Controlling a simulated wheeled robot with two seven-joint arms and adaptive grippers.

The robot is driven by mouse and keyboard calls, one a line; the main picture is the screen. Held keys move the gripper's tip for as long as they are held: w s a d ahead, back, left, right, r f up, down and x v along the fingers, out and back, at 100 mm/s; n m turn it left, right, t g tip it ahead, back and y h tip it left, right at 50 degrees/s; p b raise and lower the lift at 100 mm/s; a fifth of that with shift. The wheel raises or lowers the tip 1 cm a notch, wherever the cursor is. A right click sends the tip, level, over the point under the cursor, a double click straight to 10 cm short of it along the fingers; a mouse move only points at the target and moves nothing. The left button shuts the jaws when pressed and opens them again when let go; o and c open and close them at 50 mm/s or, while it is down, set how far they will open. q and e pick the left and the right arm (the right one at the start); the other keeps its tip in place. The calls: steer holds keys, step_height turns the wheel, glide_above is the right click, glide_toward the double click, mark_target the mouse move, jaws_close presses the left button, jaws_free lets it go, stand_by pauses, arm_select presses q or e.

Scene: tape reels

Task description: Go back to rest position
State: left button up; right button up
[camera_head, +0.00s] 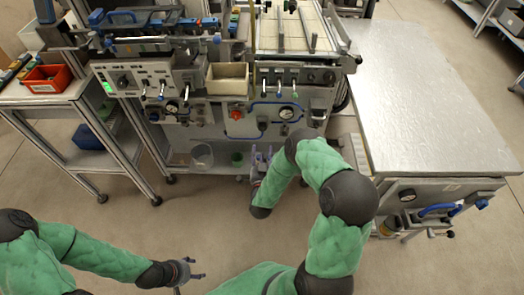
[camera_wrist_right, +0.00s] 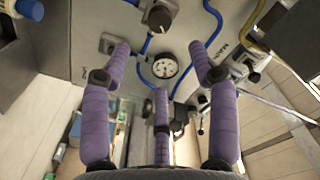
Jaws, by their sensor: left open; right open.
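My right gripper (camera_head: 262,156) is raised in front of the lower front of the grey machine (camera_head: 318,103), below its gauge and blue hoses. In the right wrist view, the padded purple fingers of the right gripper (camera_wrist_right: 160,62) are spread with nothing between them. A round pressure gauge (camera_wrist_right: 165,67) and blue tubing show beyond them. My left gripper (camera_head: 191,270) is low in the head view, over bare floor, open and empty. Its arm comes in from the left edge.
A metal-topped table (camera_head: 425,100) stands right of my right arm. A side cart (camera_head: 50,97) with a red bin (camera_head: 47,79) is at left. A clear container (camera_head: 202,156) and a green cup (camera_head: 237,159) sit low by the machine. Floor between the arms is clear.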

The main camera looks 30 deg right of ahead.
stand_by(0.4)
steer(key=s+a+f+n+g+y+p, duration=0.2)
steer(key=a+f+n+g+y, duration=0.15)
steer(key=a, duration=0.25)
steer(key=s+a+f+n+g+y+p, duration=0.1)
steer(key=a+f+n+g+y+p, duration=0.15)
steer(key=a+y, duration=0.3)
steer(key=s+a+n+g+y+p, duration=0.1)
steer(key=s+a+g, duration=0.2)
steer(key=s, duration=0.4)
steer(key=s+a+r+n+g+y+p, duration=0.1)
steer(key=s+a+n+g+y, duration=0.1)
steer(key=s, duration=0.5)
steer(key=s+a+n+g+y+p, duration=0.1)
steer(key=s+a+g, duration=0.2)
steer(key=s+a, duration=0.3)
steer(key=shift+s+r+n+g+y, duration=0.15)
steer(key=shift+s+n+g+y, duration=0.15)
steer(key=shift+s+g, duration=0.15)
